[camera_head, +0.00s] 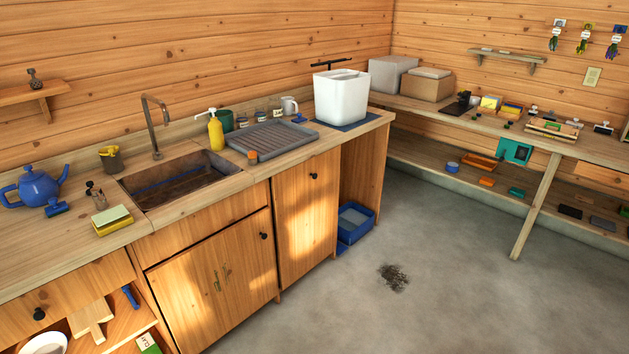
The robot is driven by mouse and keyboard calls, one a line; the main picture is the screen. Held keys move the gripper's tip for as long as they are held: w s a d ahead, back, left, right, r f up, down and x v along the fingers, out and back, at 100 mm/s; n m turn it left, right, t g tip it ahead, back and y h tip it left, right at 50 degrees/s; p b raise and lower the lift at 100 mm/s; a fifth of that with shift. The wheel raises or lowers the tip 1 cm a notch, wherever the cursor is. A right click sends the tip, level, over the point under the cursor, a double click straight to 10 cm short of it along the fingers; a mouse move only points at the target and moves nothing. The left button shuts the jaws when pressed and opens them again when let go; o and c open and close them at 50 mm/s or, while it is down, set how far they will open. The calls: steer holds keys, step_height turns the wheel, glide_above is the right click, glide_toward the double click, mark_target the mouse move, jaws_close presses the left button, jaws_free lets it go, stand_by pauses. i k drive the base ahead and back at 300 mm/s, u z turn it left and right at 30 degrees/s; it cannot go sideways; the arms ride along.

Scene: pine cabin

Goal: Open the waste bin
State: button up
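A white bin-shaped container (341,100) stands upright on a dark blue mat (342,126) at the right end of the counter. Its top looks covered by a pale lid, but the view is too small to be sure. A blue open-topped box (356,222) sits low under the counter's right end, with a grey-blue inside. Nothing is labelled, so I cannot tell for certain which is the waste bin. A tall wooden cabinet front (307,215) with a dark knob is shut beside the blue box. My gripper is not in view.
The counter (205,200) holds a sink (180,180), a grey drying tray (270,138), a yellow bottle (216,132) and a blue kettle (40,187). A workbench (550,137) runs along the right wall. The concrete floor (450,270) is mostly clear, with a dark dirt patch (394,277).

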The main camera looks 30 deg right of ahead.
mark_target(305, 195)
steer(key=z, duration=0.1)
steer(key=i, duration=0.9)
steer(key=u, duration=0.05)
